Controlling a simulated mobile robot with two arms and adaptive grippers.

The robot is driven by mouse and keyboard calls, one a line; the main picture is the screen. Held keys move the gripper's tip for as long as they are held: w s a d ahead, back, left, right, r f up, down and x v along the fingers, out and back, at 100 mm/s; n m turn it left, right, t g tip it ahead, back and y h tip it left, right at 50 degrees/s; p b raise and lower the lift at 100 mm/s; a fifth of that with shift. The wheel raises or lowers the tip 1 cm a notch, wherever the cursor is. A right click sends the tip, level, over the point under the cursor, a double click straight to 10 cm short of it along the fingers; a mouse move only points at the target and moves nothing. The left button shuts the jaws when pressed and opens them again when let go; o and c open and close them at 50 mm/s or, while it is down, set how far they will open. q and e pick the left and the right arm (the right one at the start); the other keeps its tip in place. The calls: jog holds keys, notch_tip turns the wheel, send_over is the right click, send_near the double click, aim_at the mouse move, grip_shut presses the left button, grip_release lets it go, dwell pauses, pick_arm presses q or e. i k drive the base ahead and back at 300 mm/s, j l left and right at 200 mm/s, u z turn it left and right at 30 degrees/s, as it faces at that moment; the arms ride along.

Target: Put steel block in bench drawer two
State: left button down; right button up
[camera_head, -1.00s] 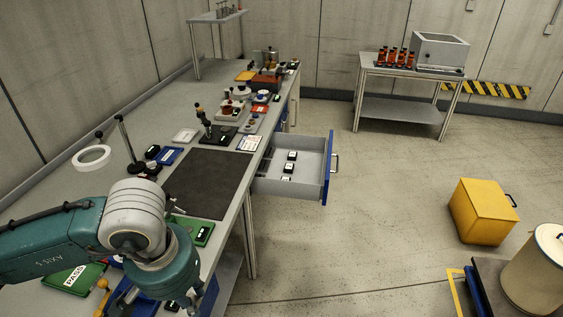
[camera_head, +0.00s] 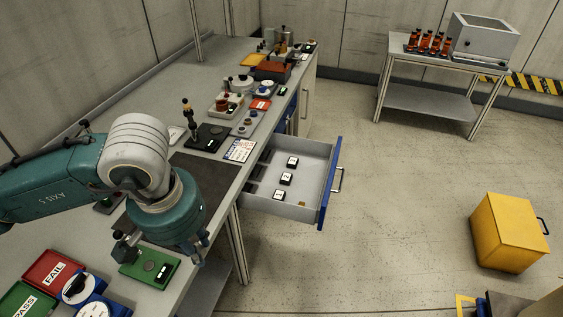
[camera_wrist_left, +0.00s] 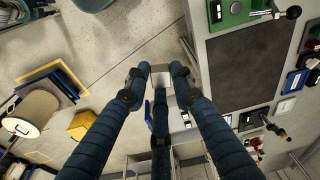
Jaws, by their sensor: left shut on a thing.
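My left gripper (camera_head: 198,246) hangs just off the bench's front edge, nearer to me than the open drawer. In the left wrist view its dark fingers (camera_wrist_left: 158,84) are shut on a small grey steel block (camera_wrist_left: 160,74). The block cannot be made out in the head view. The grey bench drawer (camera_head: 305,209) with a blue front is pulled open. Inside stand black markers with white labels, the middle one (camera_head: 286,179) seeming to read 2. The drawer also shows partly behind the fingers in the wrist view. My right gripper is not in view.
The bench (camera_head: 222,185) carries a dark mat (camera_head: 205,180), a green plate (camera_head: 150,266), a red FAIL tray (camera_head: 55,268) and several fittings. A yellow box (camera_head: 508,232) stands on the floor at right. The floor between drawer and box is clear.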

aim_at(301, 188)
jog(key=i+l+u, duration=0.25)
jog(key=i+l, duration=1.2)
jog(key=i, duration=0.15)
